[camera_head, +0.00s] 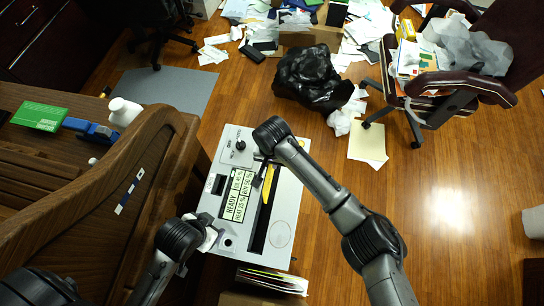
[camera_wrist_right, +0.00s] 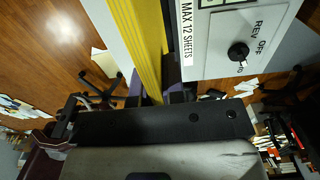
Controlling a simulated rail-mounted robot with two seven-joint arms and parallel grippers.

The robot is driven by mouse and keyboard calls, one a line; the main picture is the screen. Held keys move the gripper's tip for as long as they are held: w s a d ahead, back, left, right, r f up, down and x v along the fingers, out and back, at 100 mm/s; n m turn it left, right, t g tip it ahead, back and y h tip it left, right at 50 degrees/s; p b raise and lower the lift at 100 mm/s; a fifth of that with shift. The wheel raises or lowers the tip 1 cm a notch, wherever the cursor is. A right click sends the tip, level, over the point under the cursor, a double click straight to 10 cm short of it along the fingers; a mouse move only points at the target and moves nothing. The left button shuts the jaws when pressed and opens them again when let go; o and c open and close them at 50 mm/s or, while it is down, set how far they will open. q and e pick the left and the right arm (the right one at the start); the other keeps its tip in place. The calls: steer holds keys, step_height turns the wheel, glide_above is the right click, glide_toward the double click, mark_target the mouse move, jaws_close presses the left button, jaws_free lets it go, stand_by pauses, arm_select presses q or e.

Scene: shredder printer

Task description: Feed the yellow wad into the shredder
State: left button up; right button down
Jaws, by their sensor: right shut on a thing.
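The shredder (camera_head: 285,215) is a light grey box with a long black slot, a display reading READY and a knob. The yellow wad (camera_head: 267,184) is a flat strip standing at the far part of the slot. In the right wrist view the yellow wad (camera_wrist_right: 140,40) is a folded bundle running away from the jaws beside the MAX 12 SHEETS label. My right gripper (camera_head: 262,170) is shut on it; the fingers (camera_wrist_right: 155,98) are mostly hidden. I cannot tell how deep the wad sits in the slot. My left gripper (camera_head: 208,238) is by the shredder's near left edge, its opening unclear.
A brown wooden desk (camera_head: 100,215) stands left of the shredder, with a green box (camera_head: 40,116) and a white bottle (camera_head: 124,111). A black bag (camera_head: 310,78) and loose papers lie on the floor behind. A loaded chair (camera_head: 440,85) stands back right. The right floor is largely clear.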

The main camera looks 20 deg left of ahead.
steer(key=shift+f, duration=2.1)
steer(key=c, duration=1.1)
jaws_free()
step_height(320, 180, up, 14)
steer(key=p, duration=0.4)
steer(key=shift+f, duration=0.15)
